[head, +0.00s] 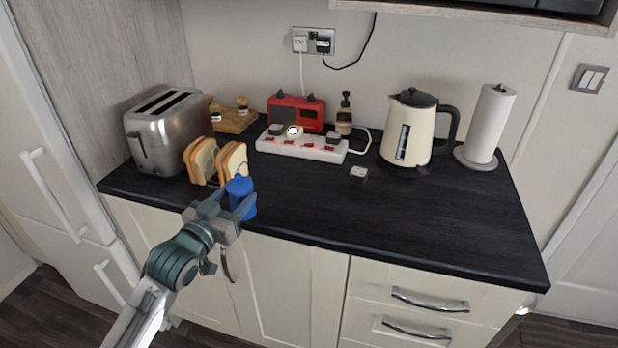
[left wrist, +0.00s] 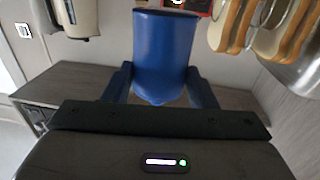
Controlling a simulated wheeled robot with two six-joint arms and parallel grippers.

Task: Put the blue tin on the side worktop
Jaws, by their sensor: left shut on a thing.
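The blue tin (head: 243,194) is at the front edge of the dark worktop (head: 440,225), just in front of the bread slices. My left gripper (head: 233,207) is shut on it, with one finger on each side. In the left wrist view the blue tin (left wrist: 165,50) stands between the two fingers (left wrist: 160,88). I cannot tell whether its base touches the worktop. My right gripper is not in view.
Bread slices (head: 232,163) stand right behind the tin, with a steel toaster (head: 172,128) to their left. A white power strip (head: 300,146), red radio (head: 296,112), cream kettle (head: 410,130) and paper roll (head: 487,122) stand further back. The front right of the worktop is clear.

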